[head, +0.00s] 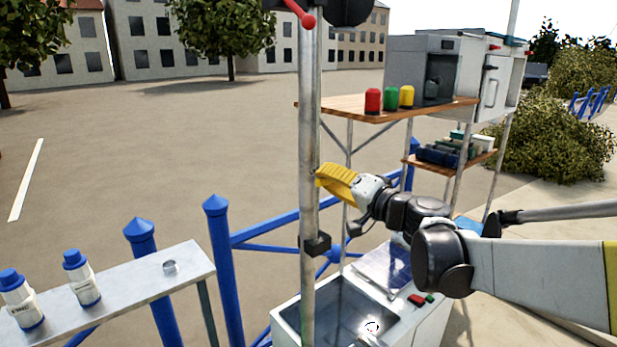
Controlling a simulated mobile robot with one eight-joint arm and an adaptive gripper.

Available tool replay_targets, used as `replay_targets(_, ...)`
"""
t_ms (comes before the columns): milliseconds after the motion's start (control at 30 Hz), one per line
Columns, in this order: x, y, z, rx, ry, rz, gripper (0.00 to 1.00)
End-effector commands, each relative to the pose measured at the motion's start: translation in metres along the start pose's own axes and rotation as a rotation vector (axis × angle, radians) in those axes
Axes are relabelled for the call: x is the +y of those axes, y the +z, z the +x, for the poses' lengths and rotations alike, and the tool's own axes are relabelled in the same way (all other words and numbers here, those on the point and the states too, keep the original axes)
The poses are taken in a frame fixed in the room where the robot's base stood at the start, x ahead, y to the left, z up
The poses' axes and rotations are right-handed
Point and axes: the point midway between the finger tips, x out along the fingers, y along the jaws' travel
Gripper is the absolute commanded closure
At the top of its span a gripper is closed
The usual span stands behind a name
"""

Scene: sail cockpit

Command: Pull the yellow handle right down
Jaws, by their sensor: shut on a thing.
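A yellow ribbed piece (336,179) is at the side of the upright grey metal pole (309,120), in the middle of the head view. My gripper (345,184) comes in from the right and is shut there, close against the pole. The yellow handle and my fingers overlap in this view, so I cannot tell exactly where one ends and the other begins. The fingertips and the grip are partly hidden. A red-knobbed lever (299,14) sits higher up at the top of the pole.
A black clamp (315,244) is on the pole lower down. A white box (433,317) with red and green buttons stands below my arm. Behind is a wooden shelf (350,108) with red, green and yellow caps. Blue posts (222,260) and a bench (190,267) with bottles are left.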

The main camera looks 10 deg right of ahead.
Motion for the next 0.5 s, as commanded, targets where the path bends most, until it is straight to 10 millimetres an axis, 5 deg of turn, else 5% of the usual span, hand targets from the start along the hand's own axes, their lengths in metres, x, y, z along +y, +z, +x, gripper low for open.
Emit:
replay_targets(200,0.0050,0.0055,-0.0035,-0.006,0.007,-0.013,1.00)
replay_targets(233,0.0050,0.0056,-0.0035,-0.006,0.007,-0.014,0.80)
replay_targets(367,0.0044,0.0054,-0.0030,-0.006,0.006,-0.012,0.41)
replay_targets(500,0.0036,0.0045,-0.0022,-0.006,0.005,-0.010,0.41)
